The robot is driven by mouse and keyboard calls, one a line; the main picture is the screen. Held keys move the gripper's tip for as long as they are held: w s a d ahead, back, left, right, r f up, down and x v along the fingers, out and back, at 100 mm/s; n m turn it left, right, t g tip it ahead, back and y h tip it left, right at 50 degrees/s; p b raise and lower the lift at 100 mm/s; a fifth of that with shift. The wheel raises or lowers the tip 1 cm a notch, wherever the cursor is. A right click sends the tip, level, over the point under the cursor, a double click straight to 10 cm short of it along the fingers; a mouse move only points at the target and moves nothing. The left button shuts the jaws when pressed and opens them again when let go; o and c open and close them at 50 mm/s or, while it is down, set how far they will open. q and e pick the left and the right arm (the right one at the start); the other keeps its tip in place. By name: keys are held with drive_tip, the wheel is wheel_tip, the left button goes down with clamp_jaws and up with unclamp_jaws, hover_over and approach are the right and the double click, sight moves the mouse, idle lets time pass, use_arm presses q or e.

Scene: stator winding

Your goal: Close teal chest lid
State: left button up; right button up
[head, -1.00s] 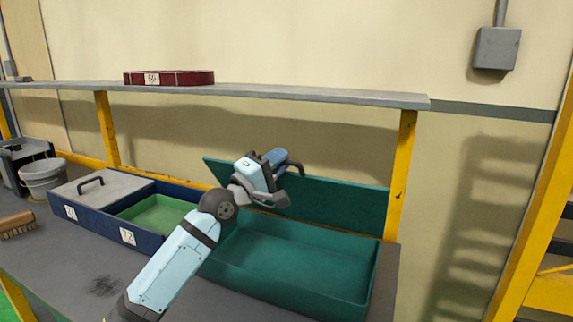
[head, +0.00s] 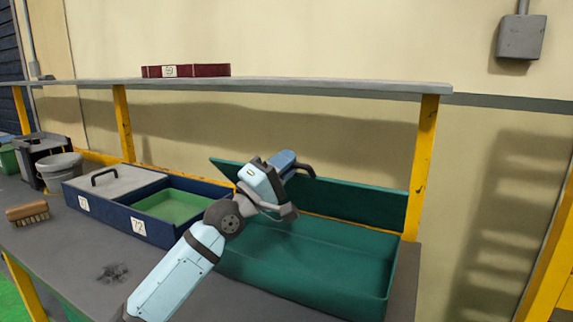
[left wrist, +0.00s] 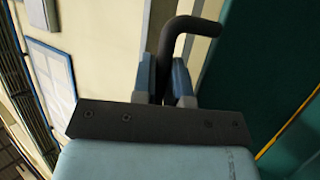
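The teal chest (head: 310,262) stands open and empty on the workbench in the head view. Its teal lid (head: 362,204) is raised at the back, tilted up near the rear yellow post. The lid also shows as a dark teal surface in the left wrist view (left wrist: 250,70). My left gripper (head: 285,162) is at the upper edge of the lid. In the left wrist view its two blue fingers (left wrist: 165,82) are on either side of a black bent handle (left wrist: 190,30) and appear to clasp it. My right gripper is not in view.
Left of the chest is a blue box (head: 130,215) with a grey handled cover and a green compartment. A brush (head: 28,213) and a grey bucket (head: 60,168) are further left. A shelf (head: 330,88) bearing a dark red box (head: 190,71) runs above the bench.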

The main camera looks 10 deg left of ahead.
use_arm(q)
drive_tip(key=o, duration=0.4)
drive_tip(key=b+v, duration=0.1)
drive_tip(key=v, duration=1.2)
drive_tip(key=shift+s+a+f, duration=0.2)
drive_tip(key=shift+s+a, duration=0.05)
